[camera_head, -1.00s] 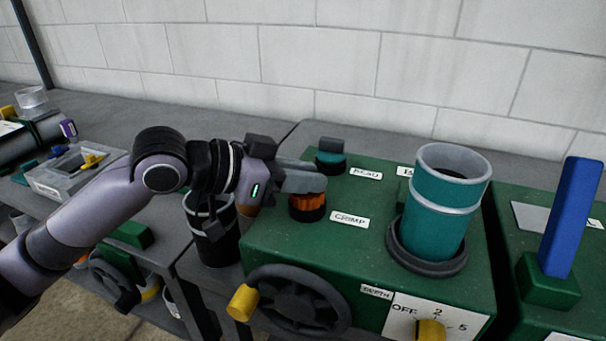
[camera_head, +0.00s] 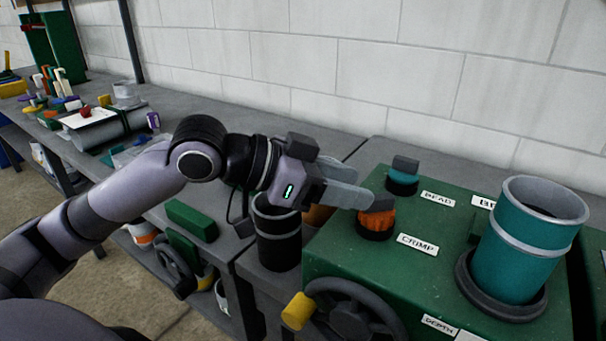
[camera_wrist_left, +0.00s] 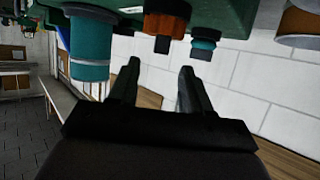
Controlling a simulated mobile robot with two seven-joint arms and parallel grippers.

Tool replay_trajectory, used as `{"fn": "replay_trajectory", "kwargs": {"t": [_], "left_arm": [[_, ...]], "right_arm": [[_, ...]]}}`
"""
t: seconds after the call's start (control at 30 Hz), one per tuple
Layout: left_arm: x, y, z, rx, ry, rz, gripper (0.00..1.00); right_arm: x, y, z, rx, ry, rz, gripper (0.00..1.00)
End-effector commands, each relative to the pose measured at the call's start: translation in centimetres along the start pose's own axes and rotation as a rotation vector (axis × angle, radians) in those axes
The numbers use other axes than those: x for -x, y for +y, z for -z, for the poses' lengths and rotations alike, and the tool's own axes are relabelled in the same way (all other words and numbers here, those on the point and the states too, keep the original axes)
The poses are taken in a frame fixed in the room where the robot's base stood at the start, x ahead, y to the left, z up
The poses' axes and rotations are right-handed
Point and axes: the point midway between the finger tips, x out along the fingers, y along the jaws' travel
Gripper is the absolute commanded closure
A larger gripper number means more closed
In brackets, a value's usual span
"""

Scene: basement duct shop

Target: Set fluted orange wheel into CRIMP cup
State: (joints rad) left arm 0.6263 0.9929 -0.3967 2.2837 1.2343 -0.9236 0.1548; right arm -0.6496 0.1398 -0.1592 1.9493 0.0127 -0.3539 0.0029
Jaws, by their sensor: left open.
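The fluted orange wheel (camera_head: 376,222) sits in a dark cup on the green machine (camera_head: 345,255), beside the CRIMP label (camera_head: 417,244). The wheel also shows in the left wrist view (camera_wrist_left: 166,24), with a dark block (camera_wrist_left: 162,45) on it. My left gripper (camera_head: 360,197) is open and empty, its fingers at the upper left of the wheel and partly covering its top. In the left wrist view the fingertips (camera_wrist_left: 159,66) are apart, with nothing between them. My right gripper is not in view.
A teal wheel (camera_head: 402,180) with a dark block stands by the BEAD label (camera_head: 437,199). A large teal cylinder (camera_head: 527,250) stands at the right. A black container (camera_head: 278,240) stands left of the machine, under my wrist. A handwheel (camera_head: 352,315) is on the machine's front.

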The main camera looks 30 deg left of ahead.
Motion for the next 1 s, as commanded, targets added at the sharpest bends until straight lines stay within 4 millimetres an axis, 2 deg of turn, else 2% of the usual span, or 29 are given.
{"fn": "replay_trajectory", "kwargs": {"t": [0.3, 0.5, 0.7, 1.0], "left_arm": [[4.3, 0.1, -0.2, -0.004, -0.006, 0.002, 0.51], [6.0, -0.1, -0.3, 0.001, -0.004, 0.003, 0.51], [6.9, 0.1, -0.1, -0.002, -0.002, -0.001, 0.51], [7.0, 0.1, 0.0, -0.002, -0.001, -0.002, 0.51]], "right_arm": [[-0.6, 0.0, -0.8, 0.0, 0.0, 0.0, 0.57], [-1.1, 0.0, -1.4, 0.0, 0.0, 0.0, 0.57], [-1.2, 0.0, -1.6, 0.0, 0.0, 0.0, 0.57], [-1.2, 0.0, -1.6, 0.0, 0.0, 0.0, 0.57]]}}
